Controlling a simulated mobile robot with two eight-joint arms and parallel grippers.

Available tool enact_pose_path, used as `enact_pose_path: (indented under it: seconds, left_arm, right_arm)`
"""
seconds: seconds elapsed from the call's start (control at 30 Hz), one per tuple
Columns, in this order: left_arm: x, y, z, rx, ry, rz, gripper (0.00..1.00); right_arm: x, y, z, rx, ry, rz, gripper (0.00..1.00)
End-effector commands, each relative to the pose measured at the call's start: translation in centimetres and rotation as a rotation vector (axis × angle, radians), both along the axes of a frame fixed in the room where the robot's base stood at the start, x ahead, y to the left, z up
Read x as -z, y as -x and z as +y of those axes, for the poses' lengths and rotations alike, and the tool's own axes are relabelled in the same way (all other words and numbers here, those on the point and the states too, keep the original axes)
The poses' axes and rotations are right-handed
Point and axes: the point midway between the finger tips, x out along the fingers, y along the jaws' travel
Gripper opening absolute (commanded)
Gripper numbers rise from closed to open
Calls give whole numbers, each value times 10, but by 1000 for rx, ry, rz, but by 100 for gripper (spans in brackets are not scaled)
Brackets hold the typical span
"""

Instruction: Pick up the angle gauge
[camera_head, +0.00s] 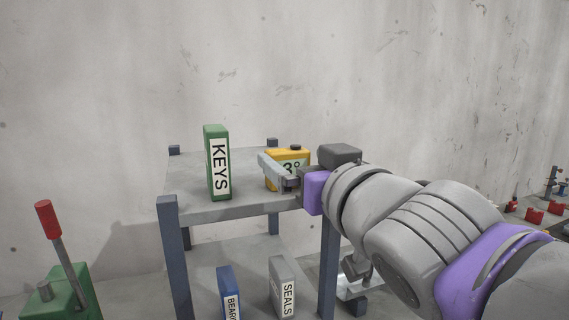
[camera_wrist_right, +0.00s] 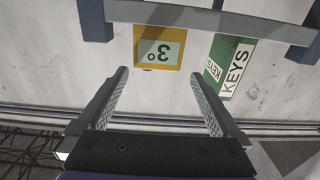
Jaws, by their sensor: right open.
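Contact with the gauge cannot be seen. My left gripper is not in view.
A green "KEYS" box (camera_head: 217,163) stands left of the gauge on the same shelf; it also shows in the wrist view (camera_wrist_right: 231,66). Blue (camera_head: 229,293) and grey "SEALS" (camera_head: 282,287) boxes stand below. A red-handled lever (camera_head: 48,219) is at lower left.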

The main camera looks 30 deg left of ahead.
Motion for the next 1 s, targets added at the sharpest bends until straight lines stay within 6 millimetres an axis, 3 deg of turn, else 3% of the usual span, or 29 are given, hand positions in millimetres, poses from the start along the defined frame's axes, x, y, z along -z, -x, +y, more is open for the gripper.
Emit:
enact_pose_path:
  seconds: [0.63,0.93,1.0]
  left_arm:
    - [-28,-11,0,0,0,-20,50]
    - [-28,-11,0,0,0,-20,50]
    - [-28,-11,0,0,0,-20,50]
  right_arm:
    - [-3,-53,60,3,1,-2,100]
    - [0,-57,64,3,2,1,100]
    - [0,-57,64,3,2,1,89]
